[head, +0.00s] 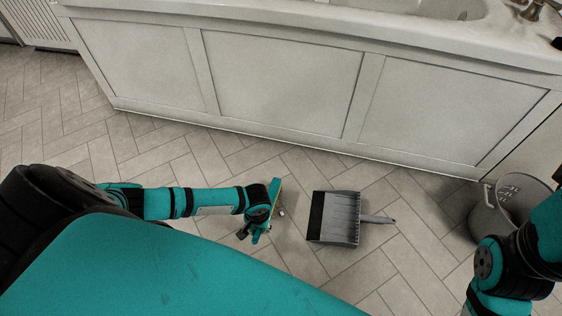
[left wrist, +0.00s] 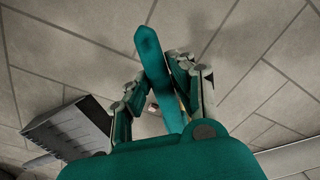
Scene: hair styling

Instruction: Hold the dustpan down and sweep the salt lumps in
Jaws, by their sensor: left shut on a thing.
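The grey dustpan (head: 340,218) lies flat on the floor, its dark front edge facing left and its handle to the right. It also shows at the left of the left wrist view (left wrist: 68,128). My left gripper (head: 258,222) is low over the floor, left of the dustpan and apart from it. It is shut on a teal brush (head: 275,191), whose long teal part shows between the fingers in the left wrist view (left wrist: 151,58). A small pale lump (head: 282,212) lies beside the brush; other lumps cannot be made out. My right gripper is out of view.
A grey bin (head: 488,215) stands at the right by my right arm.

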